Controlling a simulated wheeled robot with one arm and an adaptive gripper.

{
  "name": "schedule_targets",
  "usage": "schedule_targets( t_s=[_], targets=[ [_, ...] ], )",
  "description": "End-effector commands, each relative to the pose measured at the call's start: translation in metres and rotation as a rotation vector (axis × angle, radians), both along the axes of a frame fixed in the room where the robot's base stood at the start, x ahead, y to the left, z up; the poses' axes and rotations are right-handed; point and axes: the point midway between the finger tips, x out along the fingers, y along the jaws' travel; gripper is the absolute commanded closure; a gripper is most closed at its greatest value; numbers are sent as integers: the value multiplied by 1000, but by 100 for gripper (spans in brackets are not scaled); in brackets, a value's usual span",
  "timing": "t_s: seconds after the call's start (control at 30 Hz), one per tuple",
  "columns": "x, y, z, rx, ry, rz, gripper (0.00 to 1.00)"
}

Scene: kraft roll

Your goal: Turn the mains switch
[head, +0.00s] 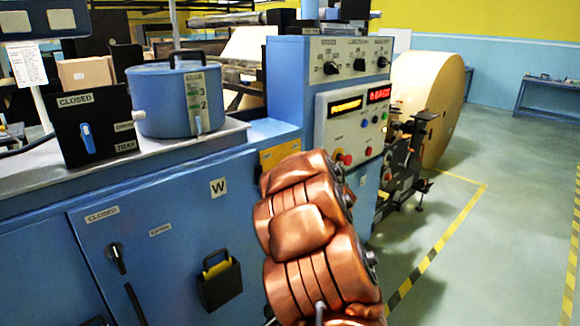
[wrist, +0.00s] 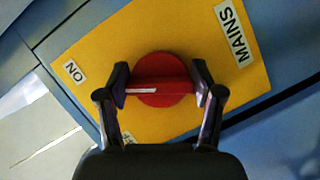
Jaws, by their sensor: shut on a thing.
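The mains switch is a round red knob with a raised grip bar and a white pointer line (wrist: 162,80). It sits on a yellow plate (wrist: 185,38) with a MAINS label (wrist: 231,33) and an ON label (wrist: 75,71). In the wrist view my gripper (wrist: 160,84) has one finger at each end of the red bar, shut on it. The white line lies toward the left finger. Another label at the plate's lower edge is mostly hidden by my gripper. In the head view the yellow plate (head: 283,154) shows partly behind my copper-coloured arm, which hides the knob.
A control panel (head: 350,120) with lit displays and buttons rises just right of the plate. A blue pot (head: 165,100) and a black CLOSED box (head: 95,130) stand on the counter at left. A large kraft roll (head: 430,95) is behind. The floor at right is open.

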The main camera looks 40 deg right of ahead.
Motion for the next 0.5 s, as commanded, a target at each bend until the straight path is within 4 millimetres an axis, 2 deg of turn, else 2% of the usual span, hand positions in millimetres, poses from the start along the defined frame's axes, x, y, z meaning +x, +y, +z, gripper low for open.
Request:
schedule_targets(
  t_s=[0.03,0.5],
  targets=[
    [0,0,7,34,1,0,68],
    [0,1,2,256,-3,0,68]
  ],
)
